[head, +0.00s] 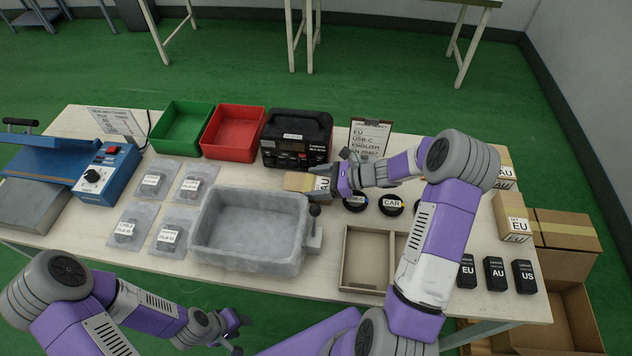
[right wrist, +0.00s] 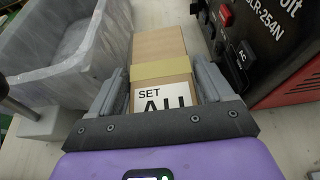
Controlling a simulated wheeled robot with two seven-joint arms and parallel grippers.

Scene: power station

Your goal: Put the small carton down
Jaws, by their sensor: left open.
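The small carton (head: 298,182) is brown cardboard with a tape band and a white label. In the right wrist view the carton (right wrist: 158,48) shows "SET AU" on its near end. My right gripper (head: 320,180) has a finger along each side of it, seemingly shut on it. The carton is between the grey tub (head: 205,225) and the black power station (head: 296,140). I cannot tell whether its underside touches the table (head: 330,290). My left gripper (head: 238,332) is open and empty, low at the table's front edge.
Green (head: 182,127) and red (head: 233,131) bins stand at the back. A divided tray (head: 367,262), black discs (head: 391,204) and small black boxes (head: 495,274) lie right. Bagged items (head: 168,238) lie left of the tub. An EU carton (head: 512,218) stands at the right edge.

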